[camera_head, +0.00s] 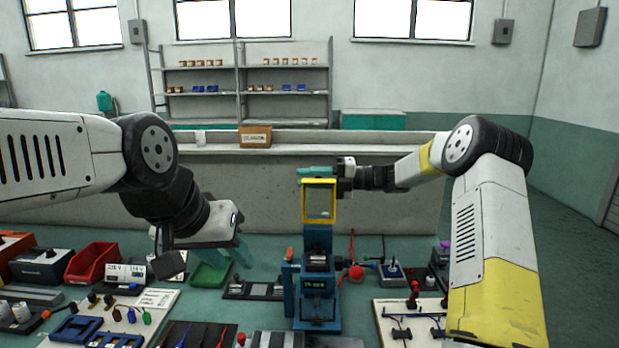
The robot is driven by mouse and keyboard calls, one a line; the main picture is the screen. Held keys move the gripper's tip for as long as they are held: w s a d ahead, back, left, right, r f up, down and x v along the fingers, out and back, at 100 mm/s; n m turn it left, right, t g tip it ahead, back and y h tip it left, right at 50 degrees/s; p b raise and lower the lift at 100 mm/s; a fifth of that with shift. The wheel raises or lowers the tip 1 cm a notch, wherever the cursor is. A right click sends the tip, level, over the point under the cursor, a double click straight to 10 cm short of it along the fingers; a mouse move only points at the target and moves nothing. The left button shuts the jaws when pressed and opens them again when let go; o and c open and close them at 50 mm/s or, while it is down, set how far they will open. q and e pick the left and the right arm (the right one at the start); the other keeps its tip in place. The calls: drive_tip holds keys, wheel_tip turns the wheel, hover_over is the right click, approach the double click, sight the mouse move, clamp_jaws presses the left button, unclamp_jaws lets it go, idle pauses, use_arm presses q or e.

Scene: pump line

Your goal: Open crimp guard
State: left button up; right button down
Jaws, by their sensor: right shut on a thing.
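The crimp guard (333,203) is a yellow frame with a clear pane. The fingers partly hide that edge. My left gripper (240,252) hangs over the bench to the left of the press, apart from the guard. Its teal fingers point down, and their gap is not clear.
A red bin (91,262) and a green tray (209,273) lie left of the press. A red ball knob (356,272) sits close on its right. A white board (408,322) with small parts lies at front right. A cardboard box (255,136) stands on the ledge behind.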

drive_tip(key=shift+w+d+f, duration=0.1)
drive_tip(key=shift+w+f, duration=0.1)
drive_tip(key=shift+f, duration=0.5)
drive_tip(key=c, duration=1.3)
unclamp_jaws()
drive_tip(key=shift+r, duration=0.25)
drive_tip(key=d, duration=0.7)
drive_tip(key=shift+d, duration=0.4)
